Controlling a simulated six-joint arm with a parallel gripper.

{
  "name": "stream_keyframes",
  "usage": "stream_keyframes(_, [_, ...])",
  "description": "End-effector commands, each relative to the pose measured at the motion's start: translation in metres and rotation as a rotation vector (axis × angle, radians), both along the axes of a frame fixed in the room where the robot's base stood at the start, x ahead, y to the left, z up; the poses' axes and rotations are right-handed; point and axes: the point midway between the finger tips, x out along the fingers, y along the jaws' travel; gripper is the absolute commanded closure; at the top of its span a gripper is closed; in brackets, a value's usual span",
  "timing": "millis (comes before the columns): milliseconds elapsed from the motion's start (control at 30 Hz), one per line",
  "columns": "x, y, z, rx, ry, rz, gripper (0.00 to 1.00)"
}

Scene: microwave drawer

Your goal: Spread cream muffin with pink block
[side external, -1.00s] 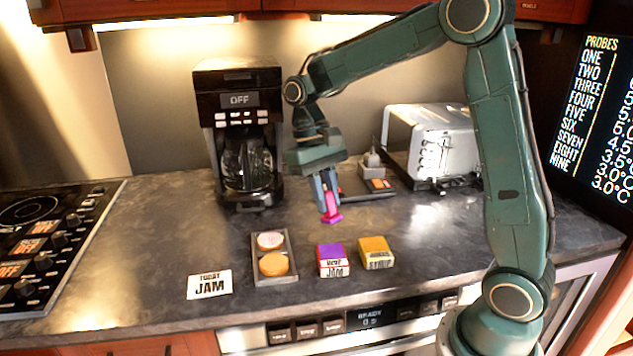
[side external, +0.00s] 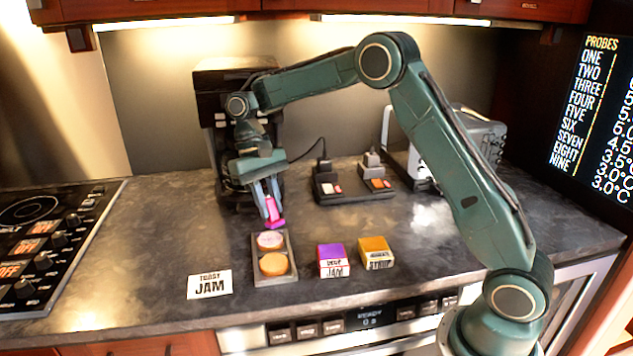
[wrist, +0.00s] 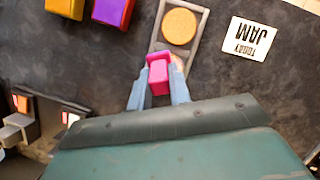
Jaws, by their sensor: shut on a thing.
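My gripper (side external: 265,201) is shut on a pink block (side external: 273,217). It holds the block just above the far end of a grey tray (side external: 287,278). Two round muffins lie in the tray. The far one is pale cream pink (side external: 270,240), and the near one is orange-tan (side external: 273,264). In the wrist view the pink block (wrist: 158,75) sits between the fingers and covers most of the pale muffin. The orange-tan muffin (wrist: 179,26) shows fully there. I cannot tell whether the block touches the pale muffin.
A purple jam block (side external: 332,258) and a yellow block (side external: 376,251) stand right of the tray. A "TODAY JAM" card (side external: 209,284) lies to the left. Behind are a coffee maker (side external: 209,80), a power strip (side external: 352,197) and a toaster (side external: 478,139).

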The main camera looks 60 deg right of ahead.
Motion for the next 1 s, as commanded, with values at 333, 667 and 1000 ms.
stream_keyframes(333, [0.003, 0.002, 0.001, 0.000, -0.014, -0.001, 1.00])
stream_keyframes(667, [0.006, 0.008, 0.019, -0.012, -0.139, -0.011, 1.00])
stream_keyframes(1000, [0.008, 0.002, 0.042, -0.069, -0.303, -0.003, 1.00])
